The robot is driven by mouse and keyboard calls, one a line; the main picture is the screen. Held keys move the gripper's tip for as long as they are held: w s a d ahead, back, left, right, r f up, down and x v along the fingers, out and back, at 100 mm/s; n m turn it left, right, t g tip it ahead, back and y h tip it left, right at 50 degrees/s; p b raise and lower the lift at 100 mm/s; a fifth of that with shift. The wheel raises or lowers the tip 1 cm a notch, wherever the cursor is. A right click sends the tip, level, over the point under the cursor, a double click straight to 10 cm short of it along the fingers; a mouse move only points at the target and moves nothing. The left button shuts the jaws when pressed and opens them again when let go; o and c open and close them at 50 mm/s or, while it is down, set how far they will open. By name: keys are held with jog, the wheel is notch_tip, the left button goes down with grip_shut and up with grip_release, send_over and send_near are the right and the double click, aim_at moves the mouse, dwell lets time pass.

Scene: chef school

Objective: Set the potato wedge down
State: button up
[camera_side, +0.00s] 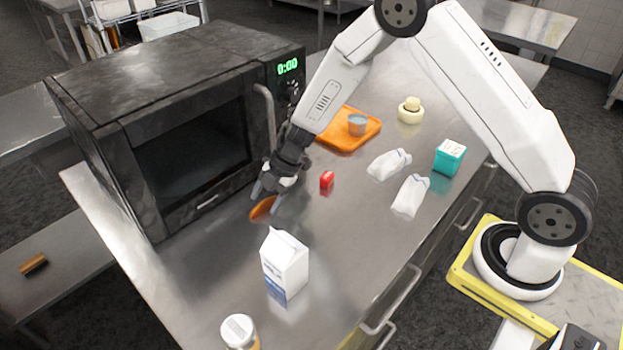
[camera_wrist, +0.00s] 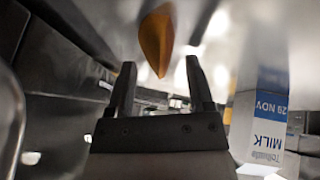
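The orange-brown potato wedge (camera_side: 261,209) is at the steel counter's surface, in front of the microwave. It also shows in the wrist view (camera_wrist: 157,42), just beyond and between the fingertips. My gripper (camera_side: 265,201) points down over the wedge, low above the counter. In the wrist view its two fingers (camera_wrist: 160,66) stand wide apart, with a clear gap between them and nothing gripped. The wedge appears to rest on the counter; its contact with the surface is hard to make out.
The black microwave (camera_side: 190,130) stands close left of my gripper. A milk carton (camera_side: 285,262) stands in front, and a small red item (camera_side: 327,180) lies to the right. An orange tray (camera_side: 345,135), white packets (camera_side: 410,195) and a teal tub (camera_side: 450,157) are farther right.

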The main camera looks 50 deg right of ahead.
jog(key=shift+r, duration=0.1)
jog(key=v, duration=1.2)
